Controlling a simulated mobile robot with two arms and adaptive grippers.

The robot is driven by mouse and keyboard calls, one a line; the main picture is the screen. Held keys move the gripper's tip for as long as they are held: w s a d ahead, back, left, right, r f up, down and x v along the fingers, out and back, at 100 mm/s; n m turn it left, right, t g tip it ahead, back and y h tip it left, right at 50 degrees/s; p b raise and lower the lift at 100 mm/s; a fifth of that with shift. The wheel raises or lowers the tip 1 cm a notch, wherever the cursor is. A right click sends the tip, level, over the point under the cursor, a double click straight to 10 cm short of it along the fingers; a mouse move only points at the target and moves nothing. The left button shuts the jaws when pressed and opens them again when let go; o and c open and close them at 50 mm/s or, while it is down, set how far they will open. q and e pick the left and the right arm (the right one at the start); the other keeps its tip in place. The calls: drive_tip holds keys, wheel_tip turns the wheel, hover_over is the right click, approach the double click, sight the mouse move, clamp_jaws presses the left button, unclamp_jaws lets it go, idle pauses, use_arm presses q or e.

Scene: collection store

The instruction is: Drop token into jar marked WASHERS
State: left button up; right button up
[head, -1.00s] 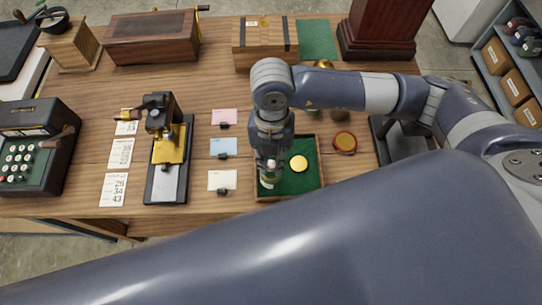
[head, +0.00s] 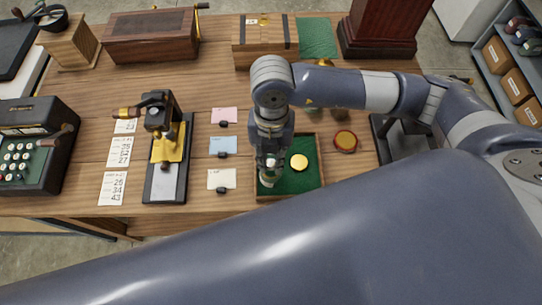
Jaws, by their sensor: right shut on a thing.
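My right gripper (head: 268,167) points down over the left part of a green-lined wooden tray (head: 319,188). It is shut on a small pale thing (head: 268,180), mostly hidden by the fingers; I cannot tell whether this is the token. A round gold disc or lid (head: 299,162) lies on the green lining just right of the gripper, apart from it. A round jar or lid with an amber top (head: 344,141) stands right of the tray. I can read no WASHERS mark anywhere. Other round items behind my right forearm are largely covered. My left gripper is out of view.
Left of the tray are small cards with dark clips (head: 221,180), a brass-and-black press (head: 168,150), number sheets (head: 113,188) and a keyed machine (head: 36,145). Wooden boxes (head: 152,38) line the back. A dark stand (head: 400,140) is at right. My arm covers the foreground.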

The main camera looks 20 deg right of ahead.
drive_tip(key=shift+f+b, duration=0.2)
drive_tip(key=shift+b, duration=0.3)
idle(1.0)
drive_tip(key=o, duration=0.9)
drive_tip(key=shift+r+p, duration=2.35)
drive_tip(key=shift+r, duration=1.2)
drive_tip(key=shift+f, duration=0.1)
